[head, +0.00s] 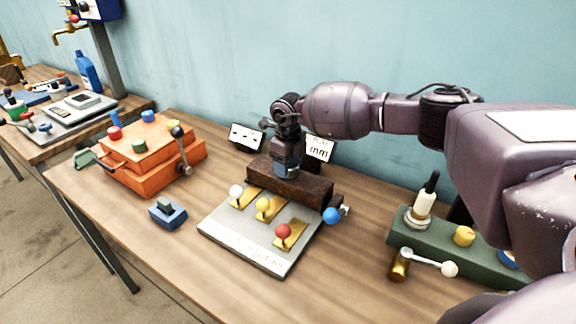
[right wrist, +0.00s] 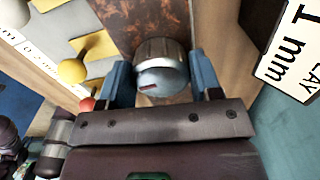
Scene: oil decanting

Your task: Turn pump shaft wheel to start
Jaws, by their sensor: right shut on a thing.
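The pump shaft wheel (right wrist: 160,74) looks like a round grey metal knob with a knurled side and a short dark red mark on its face. It sits on a rusty brown block (head: 310,190), which also fills the top of the right wrist view (right wrist: 160,18). My right gripper (head: 287,174) points down over this block. In the right wrist view its two blue-grey fingers (right wrist: 163,82) are on either side of the wheel, shut on it. In the head view the gripper hides the wheel. My left gripper is not in view.
A grey plate (head: 235,228) with white, yellow and red ball levers lies in front of the block. A blue ball handle (head: 331,215) sticks out at its right end. An orange box (head: 150,160) stands left, a green base (head: 450,250) right. A "mm" card (head: 319,149) stands behind.

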